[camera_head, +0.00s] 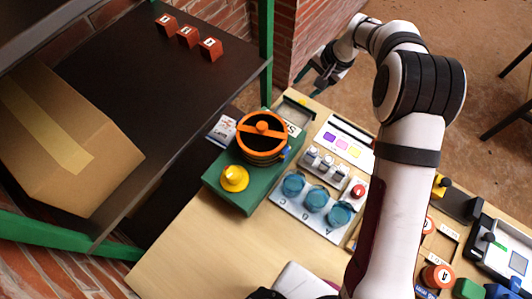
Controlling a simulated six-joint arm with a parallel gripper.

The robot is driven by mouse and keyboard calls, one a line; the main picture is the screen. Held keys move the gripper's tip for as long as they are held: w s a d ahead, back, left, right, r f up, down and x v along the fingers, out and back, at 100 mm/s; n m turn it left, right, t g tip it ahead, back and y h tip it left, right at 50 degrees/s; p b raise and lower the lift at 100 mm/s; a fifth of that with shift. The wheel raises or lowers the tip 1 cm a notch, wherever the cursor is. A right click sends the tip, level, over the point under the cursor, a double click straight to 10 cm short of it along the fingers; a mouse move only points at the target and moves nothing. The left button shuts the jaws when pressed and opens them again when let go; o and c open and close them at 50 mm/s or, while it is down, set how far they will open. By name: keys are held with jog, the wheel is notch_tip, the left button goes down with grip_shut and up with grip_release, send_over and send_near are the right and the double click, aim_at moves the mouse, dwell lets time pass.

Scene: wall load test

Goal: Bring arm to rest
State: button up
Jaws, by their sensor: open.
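My arm (408,160) rises from the bottom right and bends over at the top, its white links and dark joints showing. My gripper (316,82) is at the arm's far end, near the brick pillar and beyond the far end of the wooden table. Its dark fingers point left and down, apart and with nothing visible between them. I cannot tell its height above the floor.
A wooden table (205,250) carries a green base (222,192) with an orange-black round device (262,138), a yellow knob (234,178) and blue cups (293,184). A dark shelf (150,75) at left holds a cardboard box (60,140) and red blocks (188,37).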

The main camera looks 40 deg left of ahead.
jog(key=shift+r, duration=0.1)
dwell(0.3)
jog(key=s+d+r+m+h, duration=0.1)
jog(key=s+d+r, duration=0.55)
jog(key=d, duration=0.25)
jog(key=s+d+r+m, duration=0.2)
jog(key=s+d+r, duration=0.3)
jog(key=d+r, duration=0.3)
jog(key=s+d+f+m+h, duration=0.1)
jog(key=s+d, duration=0.4)
jog(key=s, duration=0.5)
jog(key=s+d+f+m, duration=0.1)
jog(key=s+d, duration=0.5)
jog(key=s, duration=0.4)
jog(key=shift+m+h, duration=0.3)
jog(key=shift+h, duration=0.1)
jog(key=shift+w, duration=0.1)
